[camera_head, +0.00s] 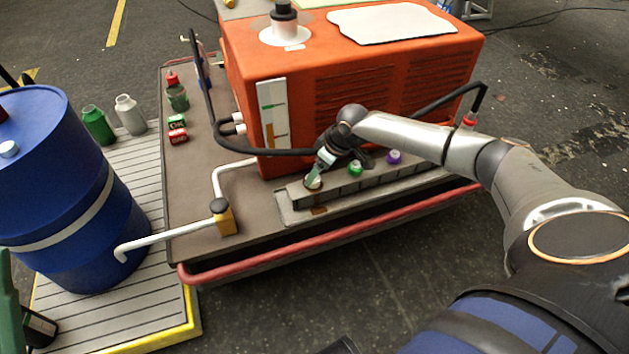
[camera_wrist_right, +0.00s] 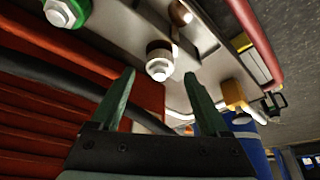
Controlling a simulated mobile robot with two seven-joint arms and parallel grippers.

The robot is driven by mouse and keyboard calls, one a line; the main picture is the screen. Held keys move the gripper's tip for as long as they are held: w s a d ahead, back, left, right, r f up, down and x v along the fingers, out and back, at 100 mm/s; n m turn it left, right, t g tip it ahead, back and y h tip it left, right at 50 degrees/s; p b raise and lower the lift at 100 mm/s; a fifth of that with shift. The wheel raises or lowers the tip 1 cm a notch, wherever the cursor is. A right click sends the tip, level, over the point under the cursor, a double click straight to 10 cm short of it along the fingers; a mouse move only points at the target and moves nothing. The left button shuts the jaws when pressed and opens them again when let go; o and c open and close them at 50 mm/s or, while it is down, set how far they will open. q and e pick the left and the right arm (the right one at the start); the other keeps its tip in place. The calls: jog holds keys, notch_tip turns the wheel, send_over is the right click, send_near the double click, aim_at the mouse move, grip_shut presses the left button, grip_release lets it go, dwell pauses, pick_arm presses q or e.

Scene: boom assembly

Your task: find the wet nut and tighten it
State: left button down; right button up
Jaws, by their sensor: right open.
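A grey manifold bar (camera_head: 375,179) lies along the front of the orange machine, with several fittings on it. A purple fitting (camera_head: 394,157) and a green fitting (camera_head: 356,168) sit along it. My right gripper (camera_head: 317,174) is over its left end, beside a pale nut (camera_head: 313,183). In the right wrist view, my right gripper (camera_wrist_right: 160,74) is open, and a silver nut (camera_wrist_right: 159,70) on a brown fitting (camera_wrist_right: 160,50) shows between its green fingers; contact cannot be told. Another silver nut (camera_wrist_right: 58,13) has a green collar.
The orange machine (camera_head: 350,75) stands behind the bar, with a black hose (camera_head: 270,152) before it. A red rail (camera_head: 330,238) edges the platform. A yellow valve (camera_head: 224,218) with white pipes and a blue drum (camera_head: 65,190) are left. Open floor lies in front.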

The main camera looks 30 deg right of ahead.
jog(key=shift+b+x, duration=0.5)
jog(key=shift+x, duration=1.05)
grip_shut()
